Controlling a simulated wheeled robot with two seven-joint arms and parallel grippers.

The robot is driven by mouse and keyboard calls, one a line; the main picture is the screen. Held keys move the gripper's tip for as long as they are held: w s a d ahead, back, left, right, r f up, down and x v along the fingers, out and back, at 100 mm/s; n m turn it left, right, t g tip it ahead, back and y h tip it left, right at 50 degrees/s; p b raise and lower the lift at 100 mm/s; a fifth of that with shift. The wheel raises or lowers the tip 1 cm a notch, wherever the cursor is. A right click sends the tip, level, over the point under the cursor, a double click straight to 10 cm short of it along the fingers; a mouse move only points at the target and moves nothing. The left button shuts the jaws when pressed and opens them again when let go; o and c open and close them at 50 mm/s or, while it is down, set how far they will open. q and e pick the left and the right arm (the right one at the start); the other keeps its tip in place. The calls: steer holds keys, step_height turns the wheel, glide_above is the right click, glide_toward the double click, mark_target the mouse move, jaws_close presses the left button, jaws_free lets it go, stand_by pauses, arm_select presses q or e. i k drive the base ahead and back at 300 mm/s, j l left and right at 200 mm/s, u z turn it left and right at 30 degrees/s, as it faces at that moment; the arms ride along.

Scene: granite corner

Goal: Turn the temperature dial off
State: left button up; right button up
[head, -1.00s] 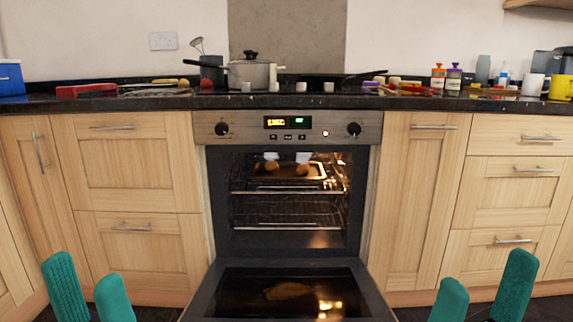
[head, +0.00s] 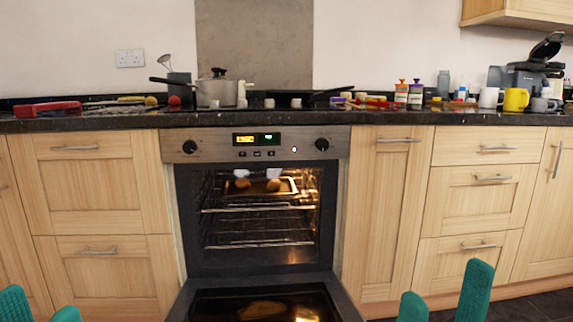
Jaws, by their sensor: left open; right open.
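The oven (head: 170,210) stands ahead with its door (head: 345,300) folded down and its inside lit. Its control panel carries a black dial at the left (head: 189,147) and a black dial at the right (head: 322,144), with a lit display (head: 256,138) between them. I cannot tell which is the temperature dial, nor read the dial positions. My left gripper (head: 40,312) is open and empty at the bottom left. My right gripper (head: 443,300) is open and empty at the bottom right. Both are well below and apart from the dials.
A tray with food (head: 262,187) sits on the upper oven rack. The counter (head: 100,120) above holds a pot (head: 215,92), a red box (head: 47,108), bottles and a yellow mug (head: 515,99). The lowered door juts out between my grippers. Drawers (head: 485,205) are closed on the right.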

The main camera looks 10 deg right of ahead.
mark_target(321, 144)
steer(key=i+l, duration=0.5)
steer(key=l, duration=0.15)
steer(key=i+l, duration=1)
steer(key=l, duration=0.25)
steer(key=i+j+u, duration=0.05)
